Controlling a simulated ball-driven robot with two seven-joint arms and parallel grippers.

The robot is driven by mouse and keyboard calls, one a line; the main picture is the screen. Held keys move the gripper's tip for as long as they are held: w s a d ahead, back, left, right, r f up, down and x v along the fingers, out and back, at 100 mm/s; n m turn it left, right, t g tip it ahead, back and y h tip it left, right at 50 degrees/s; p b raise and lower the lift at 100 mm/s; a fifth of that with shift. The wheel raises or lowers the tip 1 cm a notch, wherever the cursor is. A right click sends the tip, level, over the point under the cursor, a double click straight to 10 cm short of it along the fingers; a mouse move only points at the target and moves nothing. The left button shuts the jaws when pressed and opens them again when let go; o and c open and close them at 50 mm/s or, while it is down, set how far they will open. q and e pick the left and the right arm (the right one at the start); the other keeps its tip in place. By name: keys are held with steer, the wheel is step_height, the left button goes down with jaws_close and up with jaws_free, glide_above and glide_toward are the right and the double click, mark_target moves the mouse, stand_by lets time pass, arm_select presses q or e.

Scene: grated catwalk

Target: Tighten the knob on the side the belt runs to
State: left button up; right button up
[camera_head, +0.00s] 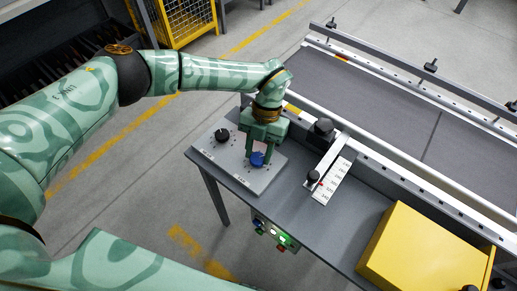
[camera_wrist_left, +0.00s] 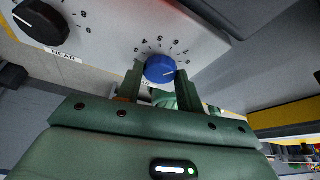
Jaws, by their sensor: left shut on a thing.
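A blue knob (camera_head: 257,160) sits on a light grey panel (camera_head: 263,183) with a printed dial around it. My left gripper (camera_head: 258,154) reaches down from above, shut on the blue knob. In the left wrist view the blue knob (camera_wrist_left: 160,68) lies between the two green fingers, its white pointer line and the dial numbers showing. A black knob (camera_head: 222,135) with its own dial is on the same panel, to the left; it also shows in the left wrist view (camera_wrist_left: 40,22). The belt (camera_head: 380,90) is grey and lies beyond the panel. My right gripper is out of view.
The panel rests on a grey bench. A numbered scale (camera_head: 333,181) and a black-knobbed slide (camera_head: 313,177) are to its right. A yellow box (camera_head: 424,252) stands at the lower right. A button box (camera_head: 275,232) with a green light hangs on the bench front.

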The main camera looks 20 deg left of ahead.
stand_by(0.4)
arm_select(q)
steer(key=o, duration=1)
steer(key=p+v, duration=0.2)
steer(key=v, duration=1.4)
steer(key=shift+r, duration=0.15)
